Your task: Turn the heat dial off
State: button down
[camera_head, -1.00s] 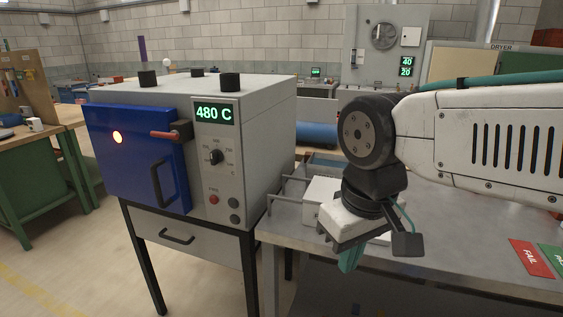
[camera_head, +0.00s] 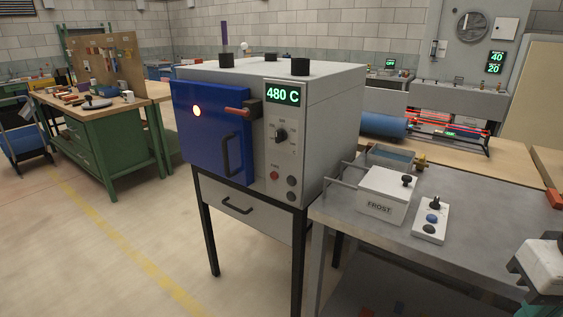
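A steel table (camera_head: 400,250) stands right of the furnace. It bears a white FROST box (camera_head: 385,195) and a small control box (camera_head: 430,222) with a black knob. A red lever (camera_head: 237,112) and black handle (camera_head: 232,155) stick out from the furnace door. The floor (camera_head: 120,250) in front is clear.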

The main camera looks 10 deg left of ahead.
aim_at(280, 135)
jog(key=z, duration=0.2)
jog(key=k, duration=0.2)
jog(key=u, duration=0.85)
jog(key=i, duration=0.4)
jog(key=u, duration=0.5)
jog(key=k, duration=1.25)
jog(key=z, duration=0.05)
jog(key=i, duration=0.35)
jog(key=z, duration=0.6)
jog(key=i, duration=1.45)
jog(key=u, duration=0.95)
